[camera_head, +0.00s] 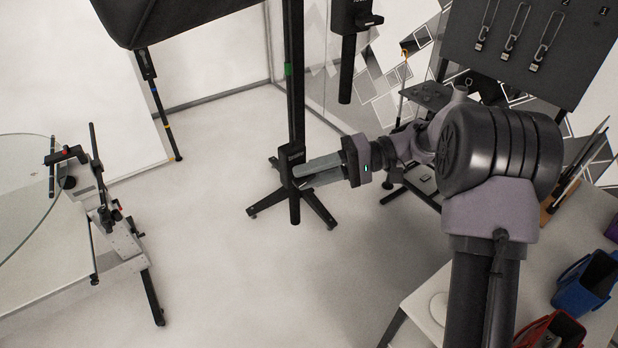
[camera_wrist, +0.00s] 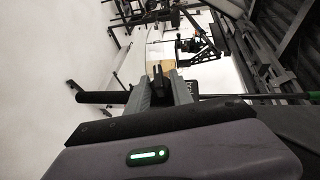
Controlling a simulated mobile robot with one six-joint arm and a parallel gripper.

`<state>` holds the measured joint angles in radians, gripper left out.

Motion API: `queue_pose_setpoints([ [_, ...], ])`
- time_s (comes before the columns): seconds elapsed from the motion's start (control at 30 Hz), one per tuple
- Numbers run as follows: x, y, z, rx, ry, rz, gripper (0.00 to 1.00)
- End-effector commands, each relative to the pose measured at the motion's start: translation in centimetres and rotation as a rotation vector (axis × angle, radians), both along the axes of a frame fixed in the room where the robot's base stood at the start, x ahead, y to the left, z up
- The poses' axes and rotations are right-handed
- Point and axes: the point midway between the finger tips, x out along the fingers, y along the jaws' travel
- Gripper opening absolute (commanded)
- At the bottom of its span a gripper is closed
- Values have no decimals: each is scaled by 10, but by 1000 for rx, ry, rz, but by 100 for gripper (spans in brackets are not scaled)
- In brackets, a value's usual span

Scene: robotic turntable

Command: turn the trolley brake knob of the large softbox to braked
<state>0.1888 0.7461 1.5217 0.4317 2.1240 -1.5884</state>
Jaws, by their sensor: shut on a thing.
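The large softbox (camera_head: 170,14) is a dark box at the top left of the head view. Its black stand column (camera_head: 293,95) runs down to a trolley base with spread dark legs (camera_head: 318,208) on the pale floor. My gripper (camera_head: 301,172) reaches in from the right, its grey fingers at the lower part of the column. In the wrist view, my gripper (camera_wrist: 158,84) is shut on a small dark part (camera_wrist: 157,73), apparently the brake knob. The fingers hide most of it, and its setting cannot be read.
A glass-topped turntable (camera_head: 28,195) stands at the left. At the right are a dark board (camera_head: 525,45) with hanging hooks and a pale table (camera_head: 425,305) with a blue bin (camera_head: 585,283) and a red bin (camera_head: 553,330).

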Motion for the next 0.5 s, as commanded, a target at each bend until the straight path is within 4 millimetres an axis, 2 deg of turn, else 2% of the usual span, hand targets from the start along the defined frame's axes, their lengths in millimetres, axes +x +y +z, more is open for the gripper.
queue_pose_setpoints([
  [0.5, 0, 0, -4, 185, 127, 1, 0],
])
